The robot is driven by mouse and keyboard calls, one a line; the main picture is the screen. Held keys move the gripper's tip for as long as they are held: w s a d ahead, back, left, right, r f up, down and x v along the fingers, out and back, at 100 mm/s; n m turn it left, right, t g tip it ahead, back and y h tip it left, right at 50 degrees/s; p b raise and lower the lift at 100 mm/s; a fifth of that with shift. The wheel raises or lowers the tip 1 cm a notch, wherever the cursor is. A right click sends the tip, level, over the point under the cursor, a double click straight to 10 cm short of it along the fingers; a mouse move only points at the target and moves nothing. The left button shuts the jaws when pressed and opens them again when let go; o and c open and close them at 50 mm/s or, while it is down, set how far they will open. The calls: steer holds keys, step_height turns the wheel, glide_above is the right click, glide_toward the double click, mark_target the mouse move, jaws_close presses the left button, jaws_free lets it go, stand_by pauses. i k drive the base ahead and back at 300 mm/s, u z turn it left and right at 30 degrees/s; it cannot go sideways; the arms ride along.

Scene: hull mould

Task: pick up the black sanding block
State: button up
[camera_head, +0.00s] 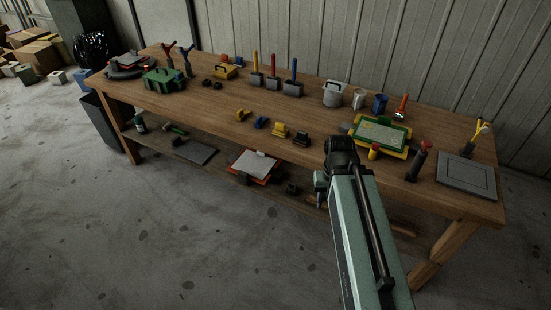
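A small black block (301,139), which looks like the black sanding block, sits near the front edge of the wooden workbench (215,118), right of a similar yellow block (279,131). My arm reaches up from the bottom of the view, and its dark end joint is in front of the bench edge, right of the black block. What looks like my gripper (319,188) hangs below that joint, apart from the block and in front of the bench. It is small and partly hidden by my arm, so its fingers cannot be made out.
A green-and-yellow tray (382,134), a grey pot (332,94) and a grey panel (466,175) stand to the right. Several handled tools line the back. A lower shelf holds a clipboard (254,163).

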mark_target(301, 139)
steer(key=u, duration=0.45)
steer(key=k, duration=0.85)
steer(key=u, duration=0.5)
steer(key=i, duration=0.75)
steer(key=z, duration=0.45)
steer(key=i, duration=1.4)
steer(key=u, duration=1)
